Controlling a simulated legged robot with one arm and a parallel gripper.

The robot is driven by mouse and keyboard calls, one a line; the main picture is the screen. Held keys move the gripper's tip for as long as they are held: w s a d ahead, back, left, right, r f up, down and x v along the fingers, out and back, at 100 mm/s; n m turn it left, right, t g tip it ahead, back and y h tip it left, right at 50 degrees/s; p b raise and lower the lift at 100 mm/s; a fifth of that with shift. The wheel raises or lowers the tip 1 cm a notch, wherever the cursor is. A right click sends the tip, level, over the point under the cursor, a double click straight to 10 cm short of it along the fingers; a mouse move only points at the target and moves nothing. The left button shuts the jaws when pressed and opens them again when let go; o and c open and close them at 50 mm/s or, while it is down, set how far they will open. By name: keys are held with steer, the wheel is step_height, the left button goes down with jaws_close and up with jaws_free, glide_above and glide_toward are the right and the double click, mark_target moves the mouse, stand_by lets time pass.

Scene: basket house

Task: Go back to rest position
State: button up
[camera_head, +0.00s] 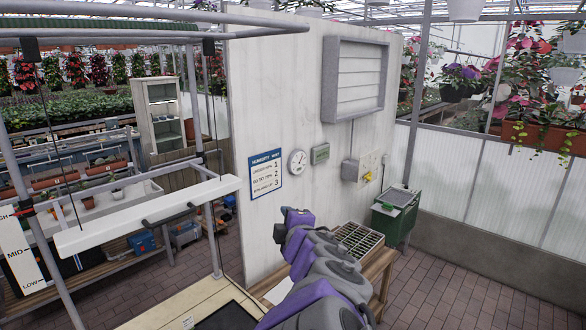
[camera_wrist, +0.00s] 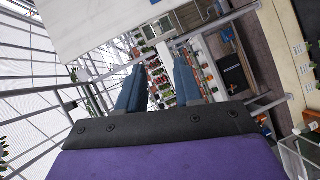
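My purple and grey arm rises from the bottom middle of the head view, in front of the white wall panel (camera_head: 280,90). Its far end hides my gripper's fingers there. In the wrist view my gripper (camera_wrist: 160,75) shows two blue fingers standing apart with a clear gap. Nothing is between them. The wrist view is tilted, with plants and shelves beyond the fingers.
A wooden table with a slotted tray (camera_head: 358,243) stands just right of my arm. A green bin (camera_head: 394,218) is farther right. A white beam (camera_head: 150,215) hangs on the left. Brick floor (camera_head: 470,275) at the right is clear.

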steer(key=s+d+f+m+g+h+b, duration=0.1)
steer(key=s+d+f+m+h+b, duration=0.2)
steer(key=d, duration=0.5)
steer(key=s+d+f+m+g+h+b, duration=0.1)
steer(key=s+d+f+m+h, duration=0.1)
steer(key=d+f+m+h, duration=0.45)
steer(key=s+d+f+m+g+b, duration=0.3)
steer(key=s+d+f+m+g, duration=0.4)
steer(key=s, duration=0.5)
steer(key=s+a+f+m+g+y+b, duration=0.1)
steer(key=s+f+g, duration=0.3)
steer(key=s, duration=0.9)
steer(key=s+a+f+m+g+y+b, duration=0.2)
steer(key=s+f, duration=0.7)
steer(key=s, duration=0.5)
steer(key=shift+s+a+g+y+b, duration=0.3)
steer(key=shift+a+g+y+b, duration=0.1)
steer(key=shift+a+g+y, duration=0.65)
steer(key=shift+a, duration=0.2)
